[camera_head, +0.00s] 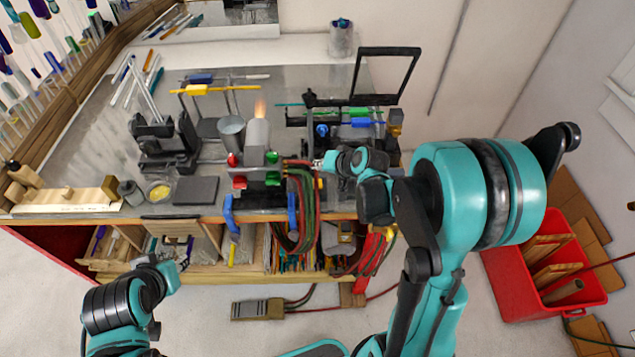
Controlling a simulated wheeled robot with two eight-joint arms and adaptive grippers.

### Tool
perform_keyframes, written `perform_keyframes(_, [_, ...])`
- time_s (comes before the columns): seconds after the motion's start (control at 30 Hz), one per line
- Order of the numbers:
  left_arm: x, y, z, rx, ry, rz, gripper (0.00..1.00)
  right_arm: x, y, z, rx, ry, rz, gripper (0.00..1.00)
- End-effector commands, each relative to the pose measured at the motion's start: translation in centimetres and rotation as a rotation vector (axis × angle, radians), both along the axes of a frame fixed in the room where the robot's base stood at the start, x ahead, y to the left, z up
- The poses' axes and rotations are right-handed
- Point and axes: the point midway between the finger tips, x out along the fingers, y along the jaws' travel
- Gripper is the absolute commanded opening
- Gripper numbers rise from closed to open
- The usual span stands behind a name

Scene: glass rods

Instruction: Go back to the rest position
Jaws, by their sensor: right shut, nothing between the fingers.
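My right arm reaches in from the right over the workbench (90,135). Its gripper (320,164) is small in view, shut and empty, close to the right side of the burner (257,133) and its hoses. My left arm is low at the left, in front of the bench. Its gripper (182,264) is near the open shelf under the bench top, and its fingers are too small to read. An orange flame (260,107) shows at the top of the burner. Glass rods (152,68) lie at the back left of the bench.
A dark stand (163,143), a metal cup (231,131) and a dark block (195,190) stand left of the burner. A black frame (387,51) rises behind it. Red and green hoses (303,205) hang over the front edge. A red crate (585,290) stands at the right.

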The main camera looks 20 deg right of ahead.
Motion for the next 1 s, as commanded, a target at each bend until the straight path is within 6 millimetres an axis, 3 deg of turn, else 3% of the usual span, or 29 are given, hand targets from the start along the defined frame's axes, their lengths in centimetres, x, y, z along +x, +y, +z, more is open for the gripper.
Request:
perform_keyframes(0.4, [0.0, 0.0, 0.0, 0.0, 0.0, 0.0, 0.3, 0.0, 0.0, 0.0, 0.0, 0.0, 0.0, 0.0])
perform_keyframes(0.53, [0.0, 0.0, -1.2, 0.0, 0.0, 0.0, 0.3, -0.7, 0.4, -0.5, -0.019, 0.004, 0.012, 0.0])
perform_keyframes(0.67, [0.0, 0.0, -4.7, 0.0, 0.0, 0.0, 0.3, -3.0, 1.7, -1.8, -0.08, 0.021, 0.051, 0.0])
perform_keyframes(1.0, [0.0, 0.0, -16.0, 0.0, 0.0, 0.0, 0.3, -13.8, 4.7, -8.0, -0.334, 0.07, 0.196, 0.0])
